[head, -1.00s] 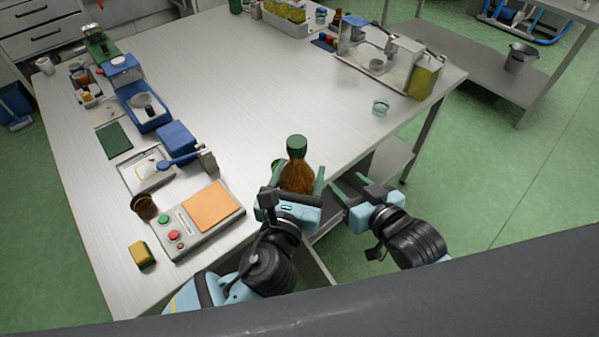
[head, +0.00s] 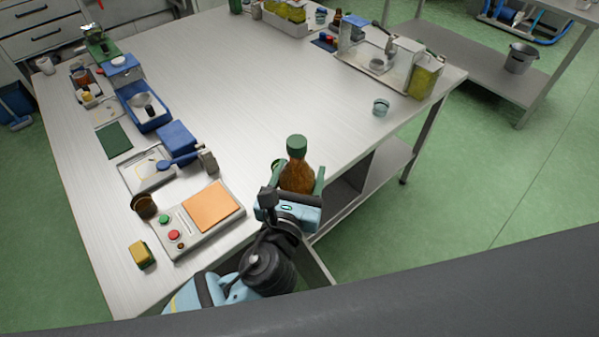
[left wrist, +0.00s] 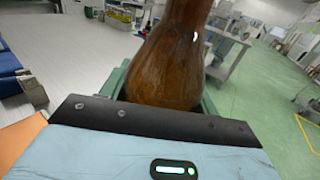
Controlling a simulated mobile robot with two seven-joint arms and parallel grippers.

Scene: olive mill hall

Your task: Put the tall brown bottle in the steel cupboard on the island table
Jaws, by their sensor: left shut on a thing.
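The tall brown bottle (head: 297,177) has a green cap and stands upright at the near right edge of the island table (head: 245,95). My left gripper (head: 298,187) is shut on the bottle, with a green finger on either side of it. The left wrist view shows the brown bottle (left wrist: 170,65) close up between the fingers; its top is cut off. I cannot tell whether its base touches the table. Below the tabletop, to the right of the bottle, a dark opening (head: 346,193) and a lower shelf show; the steel cupboard is not clearly visible. My right gripper is out of view.
A grey button box with an orange pad (head: 213,207), a brown cup (head: 144,206) and a yellow sponge (head: 141,254) lie left of my gripper. A small glass (head: 380,107) stands near the right edge. The table's middle is clear.

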